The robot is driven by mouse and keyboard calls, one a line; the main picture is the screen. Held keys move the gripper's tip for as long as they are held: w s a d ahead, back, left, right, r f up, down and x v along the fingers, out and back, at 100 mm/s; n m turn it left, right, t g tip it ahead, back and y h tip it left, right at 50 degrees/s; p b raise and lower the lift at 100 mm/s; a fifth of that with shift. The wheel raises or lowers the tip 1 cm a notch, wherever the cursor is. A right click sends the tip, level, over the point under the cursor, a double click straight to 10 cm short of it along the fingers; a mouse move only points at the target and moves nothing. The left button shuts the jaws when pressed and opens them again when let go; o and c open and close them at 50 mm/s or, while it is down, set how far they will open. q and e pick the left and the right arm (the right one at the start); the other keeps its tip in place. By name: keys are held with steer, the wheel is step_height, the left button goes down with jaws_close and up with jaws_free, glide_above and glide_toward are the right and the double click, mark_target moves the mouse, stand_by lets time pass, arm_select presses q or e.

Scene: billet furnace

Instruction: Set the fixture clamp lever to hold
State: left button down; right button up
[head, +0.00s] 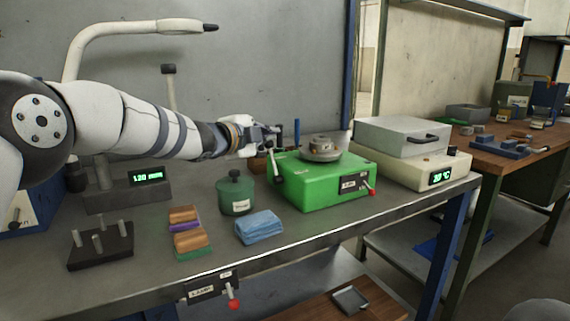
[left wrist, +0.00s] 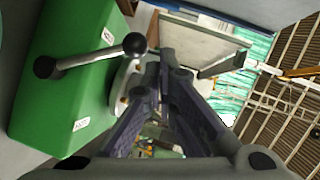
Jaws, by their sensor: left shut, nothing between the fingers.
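The green fixture box (head: 318,182) stands on the grey bench with a round metal plate (head: 321,149) on top. A metal lever with a dark knob (head: 270,146) is at its left side. The same lever (left wrist: 88,56) shows in the left wrist view, lying across the green box (left wrist: 70,95) between two small white labels too blurred to read. My left gripper (head: 268,138) is shut and empty, beside the box's left rear. In the left wrist view its fingers (left wrist: 168,68) are close to the lever's black knob; contact cannot be told. My right gripper is not in view.
A red-knobbed lever (head: 371,190) is on the box's front, and another (head: 234,303) on the bench edge. A white heater unit (head: 420,168) stands to the right.

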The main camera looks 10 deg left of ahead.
arm_select(q)
steer(key=s+a+r+p, duration=0.4)
steer(key=s+r, duration=0.3)
steer(key=s, duration=0.3)
steer(key=shift+r, duration=0.2)
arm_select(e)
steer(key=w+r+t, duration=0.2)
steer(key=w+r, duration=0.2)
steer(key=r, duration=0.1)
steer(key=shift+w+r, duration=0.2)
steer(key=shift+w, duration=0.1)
arm_select(q)
steer(key=shift+a, duration=0.1)
